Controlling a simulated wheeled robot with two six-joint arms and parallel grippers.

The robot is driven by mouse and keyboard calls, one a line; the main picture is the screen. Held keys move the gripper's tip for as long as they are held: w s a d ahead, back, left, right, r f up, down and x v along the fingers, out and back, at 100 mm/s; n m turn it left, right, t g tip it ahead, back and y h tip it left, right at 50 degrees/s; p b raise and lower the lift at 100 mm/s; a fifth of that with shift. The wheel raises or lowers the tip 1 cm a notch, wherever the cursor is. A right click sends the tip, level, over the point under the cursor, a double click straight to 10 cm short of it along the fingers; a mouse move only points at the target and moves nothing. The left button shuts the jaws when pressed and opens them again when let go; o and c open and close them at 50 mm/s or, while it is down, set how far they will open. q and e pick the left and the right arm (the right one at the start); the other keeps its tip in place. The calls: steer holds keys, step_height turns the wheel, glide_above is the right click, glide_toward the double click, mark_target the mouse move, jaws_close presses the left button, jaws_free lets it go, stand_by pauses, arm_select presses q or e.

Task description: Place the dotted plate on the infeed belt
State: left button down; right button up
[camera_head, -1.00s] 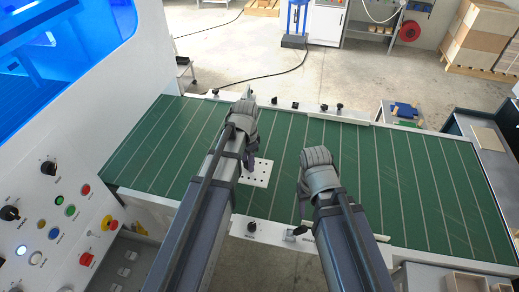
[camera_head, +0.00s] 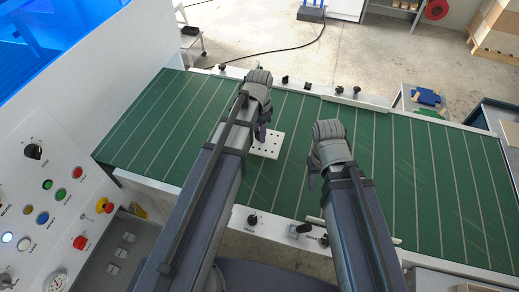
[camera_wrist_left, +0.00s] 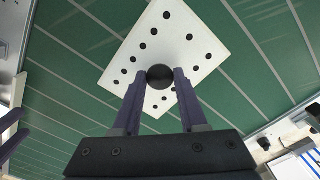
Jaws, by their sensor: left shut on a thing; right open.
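The dotted plate (camera_head: 268,144), a white square with black dots, is over the green infeed belt (camera_head: 400,185). In the left wrist view the plate (camera_wrist_left: 205,38) has a round black knob (camera_wrist_left: 160,75) between the two purple fingers. My left gripper (camera_head: 261,128) is shut on this knob; it also shows in the left wrist view (camera_wrist_left: 160,82). I cannot tell whether the plate touches the belt or hangs just above it. My right gripper (camera_head: 312,178) is open and empty over the belt, to the right of the plate.
A control panel (camera_head: 50,195) with buttons stands at the left. Black knobs (camera_head: 285,80) line the belt's far rail, and more fittings (camera_head: 300,230) sit on the near rail. A small table with a blue item (camera_head: 427,97) is beyond the belt. The belt's right part is bare.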

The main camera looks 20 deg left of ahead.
mark_target(259, 145)
arm_select(q)
step_height(259, 145, down, 3)
steer(key=shift+f+b, duration=0.2)
steer(key=shift+b, duration=0.85)
arm_select(e)
step_height(259, 145, down, 3)
steer(key=shift+f, duration=0.15)
steer(key=shift+f, duration=0.1)
arm_select(q)
step_height(259, 145, down, 4)
steer(key=b, duration=0.3)
steer(key=shift+r+b, duration=0.15)
steer(key=shift+b, duration=0.2)
arm_select(e)
step_height(259, 145, down, 4)
steer(key=shift+r, duration=0.25)
arm_select(q)
steer(key=shift+s, duration=0.1)
arm_select(e)
steer(key=shift+f, duration=0.15)
arm_select(q)
steer(key=shift+c, duration=2.2)
jaws_free()
